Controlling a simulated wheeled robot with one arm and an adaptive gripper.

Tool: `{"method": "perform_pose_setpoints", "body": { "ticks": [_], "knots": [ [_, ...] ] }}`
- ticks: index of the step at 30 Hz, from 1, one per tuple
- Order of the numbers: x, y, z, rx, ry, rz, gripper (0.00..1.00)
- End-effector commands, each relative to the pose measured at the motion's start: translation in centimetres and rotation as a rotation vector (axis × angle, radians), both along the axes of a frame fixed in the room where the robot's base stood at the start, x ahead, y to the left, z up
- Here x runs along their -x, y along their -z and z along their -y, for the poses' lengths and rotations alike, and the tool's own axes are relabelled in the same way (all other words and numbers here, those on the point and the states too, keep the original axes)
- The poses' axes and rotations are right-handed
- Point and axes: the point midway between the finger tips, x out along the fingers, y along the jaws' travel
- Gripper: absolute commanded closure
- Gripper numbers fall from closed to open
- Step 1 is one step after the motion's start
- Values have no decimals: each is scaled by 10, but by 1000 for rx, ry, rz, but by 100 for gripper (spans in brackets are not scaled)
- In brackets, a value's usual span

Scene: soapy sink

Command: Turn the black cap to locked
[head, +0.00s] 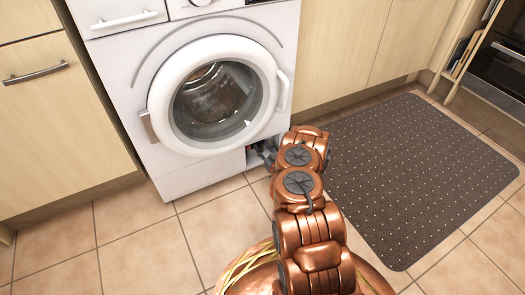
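A white washing machine (190,172) stands between the cabinets, with its round door (214,95) closed. My gripper (262,153) is at this opening, low and close to the floor. It is small and dark in the view, and I cannot tell whether its fingers are open or shut. I cannot make out the black cap; the gripper and arm cover that spot. Whether the gripper touches the cap is hidden.
Beige cabinets (60,120) stand left of the machine, and more cabinets (345,50) stand to the right. A dark dotted mat (415,165) lies on the tiled floor at right. An oven (505,60) is at the far right. The tiles (140,250) at front left are clear.

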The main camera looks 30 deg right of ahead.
Motion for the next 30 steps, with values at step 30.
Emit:
{"method": "perform_pose_setpoints", "body": {
  "ticks": [30],
  "knots": [
    [-3, -1, 0, -3, 0, 1, 100]
  ]
}}
